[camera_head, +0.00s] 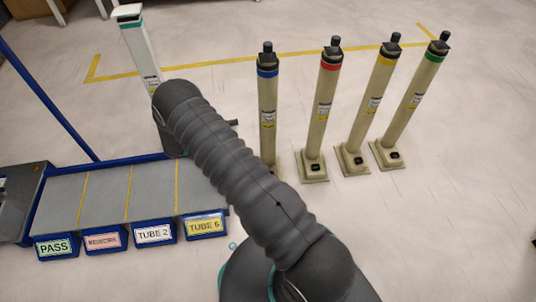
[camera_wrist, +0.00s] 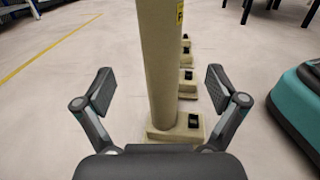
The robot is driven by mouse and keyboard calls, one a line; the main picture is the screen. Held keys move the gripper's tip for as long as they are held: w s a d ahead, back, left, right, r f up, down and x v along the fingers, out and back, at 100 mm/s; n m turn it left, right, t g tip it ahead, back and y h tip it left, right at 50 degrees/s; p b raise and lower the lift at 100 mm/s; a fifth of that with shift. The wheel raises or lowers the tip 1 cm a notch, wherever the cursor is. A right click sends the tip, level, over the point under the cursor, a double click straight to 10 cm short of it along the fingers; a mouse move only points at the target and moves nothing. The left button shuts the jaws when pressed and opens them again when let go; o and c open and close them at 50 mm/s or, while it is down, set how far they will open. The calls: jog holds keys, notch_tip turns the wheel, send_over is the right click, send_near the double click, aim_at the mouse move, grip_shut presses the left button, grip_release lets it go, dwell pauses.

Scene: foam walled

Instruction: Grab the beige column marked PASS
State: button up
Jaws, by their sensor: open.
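Several beige columns stand in a row in the head view, with blue (camera_head: 267,100), red (camera_head: 324,105), yellow (camera_head: 373,100) and green (camera_head: 413,100) bands near their tops. Their labels are too small to read, so I cannot tell which is marked PASS. In the wrist view my gripper (camera_wrist: 160,90) is open, its fingers on either side of a beige column (camera_wrist: 169,65), with gaps on both sides. This appears to be the blue-banded one. Its square base (camera_wrist: 160,134) is on the floor; its top is out of view. My arm mostly hides the gripper in the head view.
A grey rack with blue edges (camera_head: 105,190) stands at left, its front labels reading PASS (camera_head: 54,247), a pink one, TUBE 2 and TUBE 6. A white post (camera_head: 138,50) stands behind. Other column bases (camera_wrist: 188,83) line up beyond the near column. Floor behind the row is clear.

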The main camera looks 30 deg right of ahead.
aim_at(267, 126)
jog(key=d, duration=0.3)
jog(key=s+d, duration=0.1)
jog(key=d, duration=0.3)
jog(key=s+d, duration=0.1)
jog(key=d, duration=0.2)
jog(key=shift+d, duration=0.35)
jog(key=c, duration=1.6)
grip_shut()
jog(key=shift+r, duration=0.15)
